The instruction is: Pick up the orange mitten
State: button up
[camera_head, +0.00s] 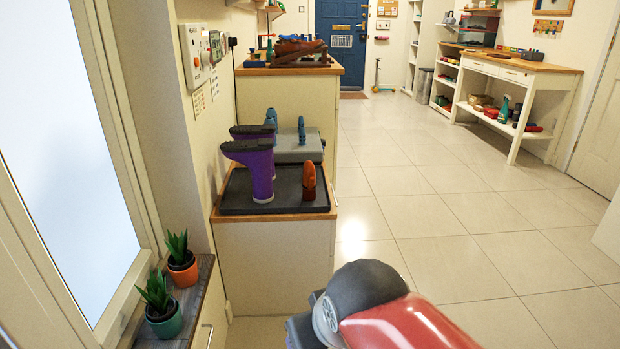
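A small orange-brown upright thing (309,182), which looks like the orange mitten, stands on the right side of a black tray (232,200). The tray lies on top of a low cream cabinet with a wooden edge (275,262). My arm's red and dark grey links fill the bottom of the view, in front of the cabinet and apart from the mitten. My gripper's fingers do not show, so I cannot see whether they are open or shut.
Purple boots (256,166) stand upside down left of the mitten. A grey case (297,148) with a blue item (301,130) on it is behind. Potted plants (182,262) stand on a ledge at left. The tiled floor (440,215) at right is clear.

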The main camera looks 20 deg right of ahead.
aim_at(309, 184)
jog(key=i+z, duration=0.3)
jog(key=i, duration=0.35)
jog(key=i+j+z, duration=0.1)
jog(key=i+z, duration=0.25)
jog(key=i, duration=0.35)
